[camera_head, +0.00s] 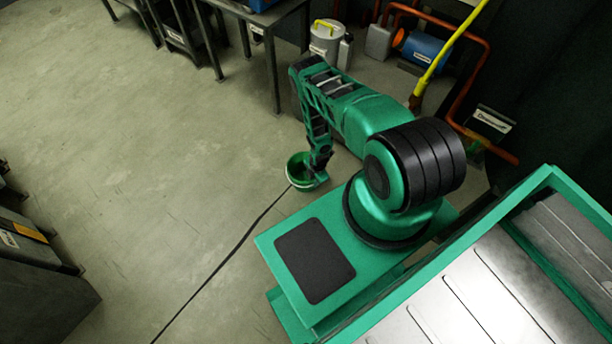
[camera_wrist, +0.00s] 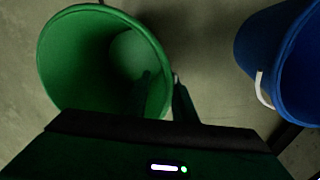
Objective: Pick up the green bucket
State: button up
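The green bucket (camera_head: 294,171) stands upright on the floor below my arm, left of my base. Its open top faces up, and my gripper (camera_head: 318,174) is low at its right side, covering part of the rim. In the wrist view the green bucket (camera_wrist: 70,62) fills the upper left and looks empty. One dark finger shows just outside its right rim; a dark shape inside the wall may be the other finger or a shadow. The gap between the fingers is not clear, nor whether they touch the bucket.
A blue bucket (camera_wrist: 285,60) with a pale handle stands close on the right in the wrist view. A dark cable (camera_head: 235,248) lies on the floor. A metal table (camera_head: 262,22), a grey canister (camera_head: 326,38) and red pipes are at the back.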

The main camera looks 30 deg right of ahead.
jog(key=shift+f, duration=0.65)
jog(key=shift+c, duration=0.3)
jog(key=shift+w, duration=0.1)
grip_shut()
dwell(0.6)
